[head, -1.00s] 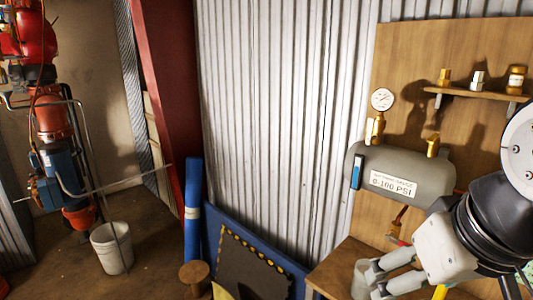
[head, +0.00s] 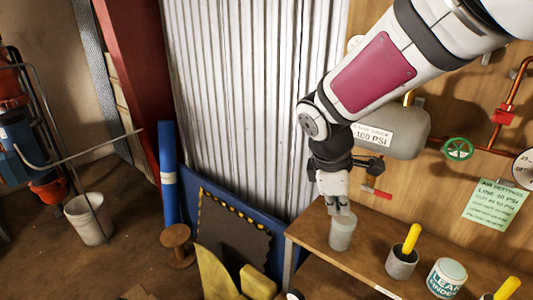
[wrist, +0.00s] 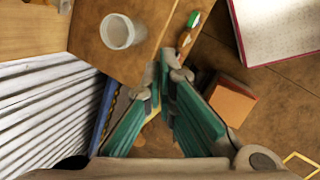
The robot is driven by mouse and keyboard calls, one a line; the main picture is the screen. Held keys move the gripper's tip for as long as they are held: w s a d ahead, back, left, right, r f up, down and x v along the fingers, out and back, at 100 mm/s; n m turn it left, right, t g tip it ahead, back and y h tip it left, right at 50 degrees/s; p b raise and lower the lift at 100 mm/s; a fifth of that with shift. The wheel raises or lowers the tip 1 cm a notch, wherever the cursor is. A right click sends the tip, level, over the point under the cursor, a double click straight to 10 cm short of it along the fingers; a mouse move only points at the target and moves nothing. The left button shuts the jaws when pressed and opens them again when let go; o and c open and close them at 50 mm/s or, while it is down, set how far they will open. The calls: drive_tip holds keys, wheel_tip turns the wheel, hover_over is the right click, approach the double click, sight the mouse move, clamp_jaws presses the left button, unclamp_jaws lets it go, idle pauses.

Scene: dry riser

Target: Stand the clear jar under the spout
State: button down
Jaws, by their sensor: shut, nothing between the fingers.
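The clear jar (head: 341,234) stands upright near the left end of the wooden bench (head: 312,236). It also shows in the wrist view (wrist: 117,32), up and left of the fingertips. My gripper (head: 339,208) points down and overlaps the jar's rim in the head view. In the wrist view my gripper (wrist: 165,66) has its fingertips together, with nothing between them and apart from the jar. A red lever (head: 376,192) shows below the grey tank (head: 405,133). I cannot make out the spout; my arm covers part of that area.
A grey cup with a yellow handle (head: 402,262) and a labelled tin (head: 446,278) stand right of the jar. A green handwheel (head: 457,149) and copper pipes are on the back board. Blue and black panels (head: 232,240) lean left of the bench.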

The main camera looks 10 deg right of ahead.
drive_tip(key=w+a+f+n+g+b, duration=0.1)
drive_tip(key=w+a+f+n, duration=0.1)
drive_tip(key=w+f+n, duration=0.35)
drive_tip(key=w+a+f+n, duration=0.1)
drive_tip(key=w+f+n, duration=0.2)
drive_tip(key=f, duration=0.6)
approach(324, 249)
drive_tip(key=f, duration=0.1)
drive_tip(key=a+f, duration=0.1)
drive_tip(key=f, duration=0.1)
drive_tip(key=s+a+f, duration=0.1)
drive_tip(key=f, duration=0.1)
drive_tip(key=d, duration=0.2)
drive_tip(key=w+d+p, duration=0.1)
drive_tip(key=shift+f, duration=0.35)
drive_tip(key=shift+w+d+f, duration=0.1)
drive_tip(key=shift+w+d, duration=0.15)
drive_tip(key=shift+d, duration=0.2)
drive_tip(key=d, duration=0.2)
drive_tip(key=w+d, duration=0.1)
drive_tip(key=d, duration=0.1)
drive_tip(key=w+d+b, duration=0.1)
drive_tip(key=d, duration=0.2)
drive_tip(key=shift+w, duration=0.25)
